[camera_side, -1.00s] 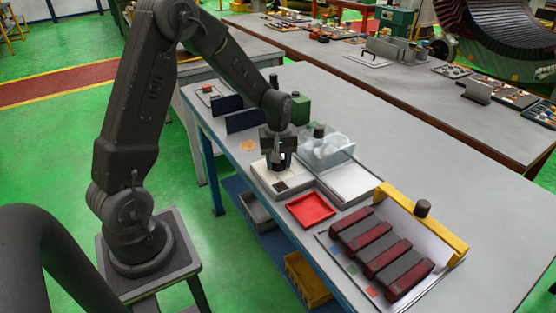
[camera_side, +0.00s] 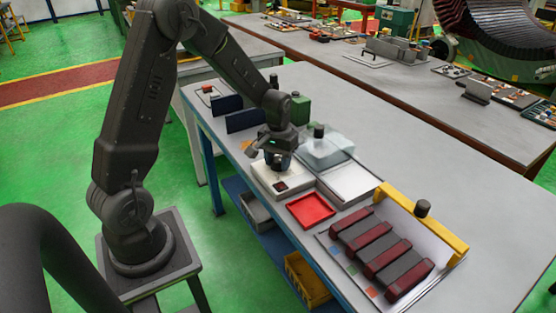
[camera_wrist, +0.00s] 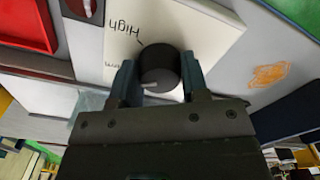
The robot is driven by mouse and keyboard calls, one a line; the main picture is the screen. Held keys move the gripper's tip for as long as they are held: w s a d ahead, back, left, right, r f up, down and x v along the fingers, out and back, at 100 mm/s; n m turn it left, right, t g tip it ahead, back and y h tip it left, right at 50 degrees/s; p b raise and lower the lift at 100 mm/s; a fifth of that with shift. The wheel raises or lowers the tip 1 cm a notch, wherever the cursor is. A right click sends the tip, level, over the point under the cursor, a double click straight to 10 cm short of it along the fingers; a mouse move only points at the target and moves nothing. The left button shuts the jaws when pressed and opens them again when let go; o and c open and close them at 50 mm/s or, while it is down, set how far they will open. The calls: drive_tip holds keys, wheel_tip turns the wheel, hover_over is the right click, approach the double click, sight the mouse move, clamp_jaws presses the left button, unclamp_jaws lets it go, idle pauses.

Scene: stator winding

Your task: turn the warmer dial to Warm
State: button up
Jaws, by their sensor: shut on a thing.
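The white warmer box (camera_side: 298,184) stands on the bench below my gripper (camera_side: 279,163). In the wrist view its white top (camera_wrist: 205,30) carries the printed word "High" and a partly covered label ending in "rm". The round black dial (camera_wrist: 160,62) sits between my two fingers (camera_wrist: 158,80), which are shut on its sides. A pale pointer mark on the dial lies toward its left, lower part in the wrist view. Part of the dial is hidden by the gripper, and the side view hides the dial behind the gripper.
A red tray (camera_side: 311,209) and a white tray (camera_side: 350,182) are beside the warmer. A clear box with a black knob (camera_side: 327,148) stands just behind. Dark blue panels (camera_side: 245,119) and a green block (camera_side: 300,109) are nearby.

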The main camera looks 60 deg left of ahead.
sight(278, 159)
idle(0.4)
drive_tip(key=o, duration=0.9)
wheel_tip(278, 159, up, 14)
drive_tip(key=shift+f, duration=0.1)
drive_tip(key=s+d+r+m+t, duration=0.2)
drive_tip(key=s+d, duration=0.3)
drive_tip(key=s, duration=0.1)
drive_tip(key=s+d+r+m+t, duration=0.1)
drive_tip(key=s+d+r+m, duration=0.1)
drive_tip(key=s+d, duration=0.3)
drive_tip(key=s+d+r+m+t, duration=0.2)
drive_tip(key=s+d, duration=0.3)
drive_tip(key=s, duration=0.2)
drive_tip(key=shift+s+d+r+t, duration=0.1)
drive_tip(key=shift+d+r+t, duration=0.1)
drive_tip(key=shift+r+t, duration=0.1)
